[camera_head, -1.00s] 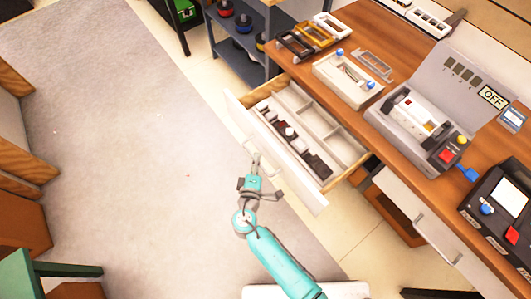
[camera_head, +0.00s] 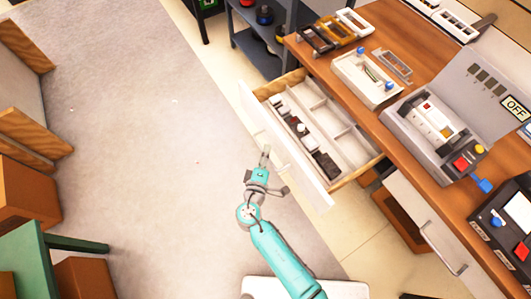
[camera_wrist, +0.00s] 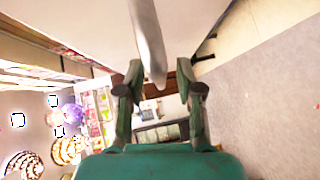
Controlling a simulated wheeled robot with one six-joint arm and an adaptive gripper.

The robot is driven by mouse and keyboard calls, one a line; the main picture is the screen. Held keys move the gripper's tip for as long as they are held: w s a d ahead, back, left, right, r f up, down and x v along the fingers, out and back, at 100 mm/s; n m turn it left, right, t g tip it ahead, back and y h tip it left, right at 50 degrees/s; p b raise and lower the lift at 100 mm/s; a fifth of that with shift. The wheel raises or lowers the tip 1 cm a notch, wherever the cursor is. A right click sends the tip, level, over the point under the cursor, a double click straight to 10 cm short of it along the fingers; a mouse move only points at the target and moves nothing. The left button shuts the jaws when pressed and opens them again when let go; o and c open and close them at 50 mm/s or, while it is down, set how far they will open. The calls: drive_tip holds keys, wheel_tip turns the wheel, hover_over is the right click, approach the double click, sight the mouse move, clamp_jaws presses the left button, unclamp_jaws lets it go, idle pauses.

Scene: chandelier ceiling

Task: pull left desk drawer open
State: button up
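The left desk drawer (camera_head: 325,192) stands well out from the desk in the head view, its white front facing my arm and its inside open to view. Its metal handle (camera_head: 284,166) is on that front. My gripper (camera_head: 266,152) is beside the front, close to the handle. In the wrist view its two fingers (camera_wrist: 160,88) are spread apart. A pale metal bar, seemingly the handle (camera_wrist: 149,45), runs down the picture towards the gap between them. I cannot tell whether the fingers touch it.
The drawer holds several dark and light small parts (camera_head: 300,130). The desktop (camera_head: 440,80) carries frames, a device with an OFF sign (camera_head: 515,108) and a control box (camera_head: 505,225). Another drawer (camera_head: 420,215) is closed at the right. Grey floor (camera_head: 140,150) lies clear at the left.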

drive_tip(key=s+a+r, duration=0.1)
drive_tip(key=s, duration=1)
drive_tip(key=shift+s+a+r, duration=0.3)
drive_tip(key=shift+r, duration=0.05)
drive_tip(key=s+d+f+g, duration=0.35)
drive_tip(key=d+f, duration=0.25)
drive_tip(key=d, duration=0.4)
drive_tip(key=s+d+m+g+y, duration=0.2)
drive_tip(key=s+d+m+y, duration=0.15)
drive_tip(key=s+d, duration=0.55)
drive_tip(key=s+d+r+m+t, duration=0.1)
drive_tip(key=s+r+m, duration=0.2)
drive_tip(key=r, duration=0.5)
drive_tip(key=s+d+r+m+t+h, duration=0.1)
drive_tip(key=s+r+m+t, duration=0.1)
drive_tip(key=s+r+m, duration=0.2)
drive_tip(key=s+d+r+m+t, duration=0.1)
drive_tip(key=s+r+m, duration=0.3)
drive_tip(key=r, duration=0.8)
drive_tip(key=shift+s+d, duration=0.55)
drive_tip(key=shift+s, duration=0.7)
